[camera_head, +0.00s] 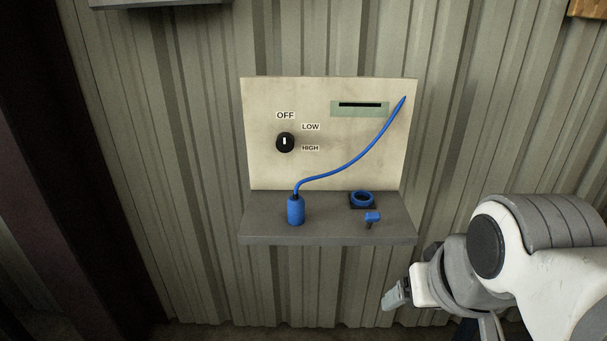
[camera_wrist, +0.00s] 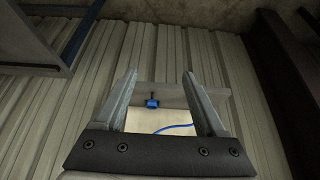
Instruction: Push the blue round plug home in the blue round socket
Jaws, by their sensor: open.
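The blue round plug (camera_head: 296,211) stands upright on the left part of the grey shelf (camera_head: 330,239), with its blue cable (camera_head: 350,166) rising to the panel's upper right. The blue round socket (camera_head: 362,194) is a ring on a dark base on the shelf's right part, apart from the plug. My gripper (camera_head: 397,293) is below and right of the shelf, touching neither. In the wrist view my gripper (camera_wrist: 157,85) is open and empty, with part of the blue cable (camera_wrist: 176,127) beyond its fingers.
A small blue lever (camera_head: 372,217) on a dark stem sits in front of the socket. The cream panel (camera_head: 260,105) behind bears a black knob (camera_head: 285,143), OFF, LOW and HIGH labels, and a dark slot (camera_head: 360,105). Corrugated wall surrounds it. The shelf between plug and socket is clear.

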